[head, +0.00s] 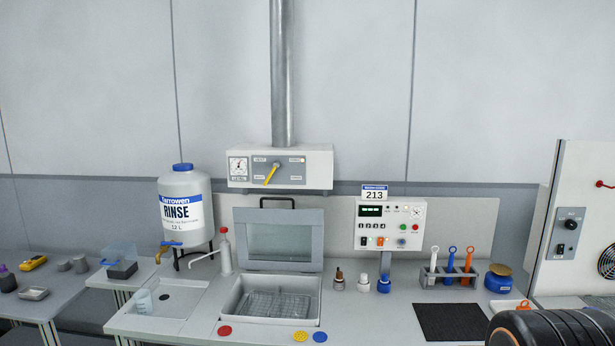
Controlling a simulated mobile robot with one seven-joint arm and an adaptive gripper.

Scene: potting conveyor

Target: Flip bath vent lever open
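The vent lever (271,175) is a yellow handle on the front panel of a white box (318,167) at the foot of a grey duct (281,70). Its pivot is at the top, and its free end points down and slightly left. Small labels surround it, too small to read surely. Below stands the bath (230,307), a grey basin with a mesh basket inside and its windowed lid (318,229) raised. My gripper is not in view; a dark rounded part of my arm shows at the bottom right.
A rinse tank (174,222) and a spray bottle (226,258) stand left of the bath. A control panel marked 213 (421,214), small bottles (363,284) and a tool rack (430,280) stand right. The space before the vent box looks clear.

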